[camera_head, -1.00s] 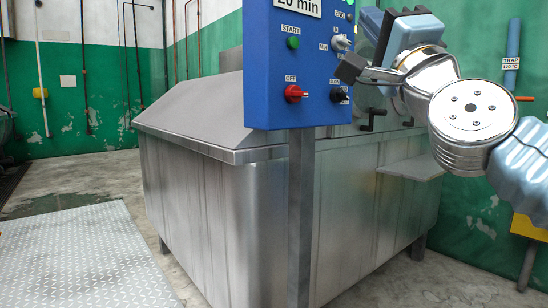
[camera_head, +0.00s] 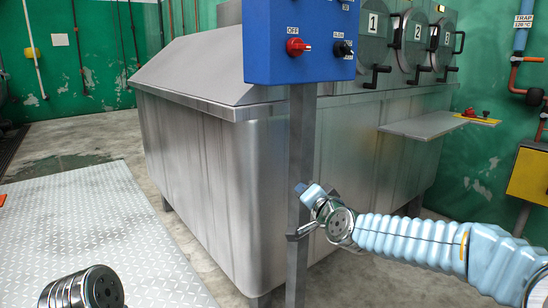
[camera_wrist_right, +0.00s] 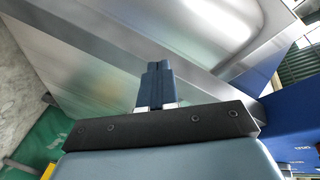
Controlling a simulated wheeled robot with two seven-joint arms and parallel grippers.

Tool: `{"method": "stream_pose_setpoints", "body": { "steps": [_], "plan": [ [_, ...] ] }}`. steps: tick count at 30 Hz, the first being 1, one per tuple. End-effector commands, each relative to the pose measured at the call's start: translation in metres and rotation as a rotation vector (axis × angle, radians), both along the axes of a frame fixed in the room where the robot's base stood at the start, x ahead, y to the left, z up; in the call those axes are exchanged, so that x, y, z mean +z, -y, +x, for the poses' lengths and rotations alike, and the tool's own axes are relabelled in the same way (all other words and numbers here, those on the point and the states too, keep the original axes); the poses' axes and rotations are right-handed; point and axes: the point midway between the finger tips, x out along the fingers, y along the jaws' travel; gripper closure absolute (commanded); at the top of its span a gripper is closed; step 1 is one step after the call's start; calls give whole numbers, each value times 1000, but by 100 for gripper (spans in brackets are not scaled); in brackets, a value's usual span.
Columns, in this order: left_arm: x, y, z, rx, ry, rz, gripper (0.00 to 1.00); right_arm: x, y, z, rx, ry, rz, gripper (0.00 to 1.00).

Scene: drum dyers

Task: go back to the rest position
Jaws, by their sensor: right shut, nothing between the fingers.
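My right gripper (camera_head: 303,190) is low in the middle of the head view, in front of the grey post and the steel vat. Its arm comes in from the right, stretched low and nearly level. In the right wrist view its two dark blue fingers (camera_wrist_right: 155,82) are together with nothing between them. The gripper looks small and partly turned away in the head view, and its gap to the post cannot be told. My left gripper is not in view; only a rounded metal joint of mine shows at the bottom left.
A blue control box (camera_head: 300,62) with red and black knobs stands on a grey post (camera_head: 301,140). Behind is the steel vat (camera_head: 215,170) with numbered hatches (camera_head: 418,45) and a side shelf (camera_head: 425,125). A yellow box (camera_head: 530,175) is at right. Chequered plate floor (camera_head: 90,235) lies clear at left.

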Motion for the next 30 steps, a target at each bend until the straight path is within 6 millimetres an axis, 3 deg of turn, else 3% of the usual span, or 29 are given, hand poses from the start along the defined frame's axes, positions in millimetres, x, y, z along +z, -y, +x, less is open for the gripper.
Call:
{"method": "stream_pose_setpoints", "body": {
  "steps": [1,3,8,11,15,19,21,24,27,30],
  "plan": [
    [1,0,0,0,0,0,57,-48,2,2,8,-73,-50,100],
    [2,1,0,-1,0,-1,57,-110,4,-2,27,-167,-119,100],
    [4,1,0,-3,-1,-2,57,-248,16,-37,89,-390,-256,100],
    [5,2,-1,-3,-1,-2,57,-326,25,-77,147,-535,-327,100],
    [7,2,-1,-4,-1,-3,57,-420,35,-156,254,-741,-405,100],
    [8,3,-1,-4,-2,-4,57,-479,41,-238,366,-913,-442,100],
    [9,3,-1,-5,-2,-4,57,-498,42,-276,423,-984,-450,100],
    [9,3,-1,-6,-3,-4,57,-512,43,-316,483,-1054,-453,100],
    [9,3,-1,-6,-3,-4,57,-518,43,-338,516,-1090,-452,100],
    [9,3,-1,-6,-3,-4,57,-520,43,-345,527,-1102,-453,100]
  ]
}}
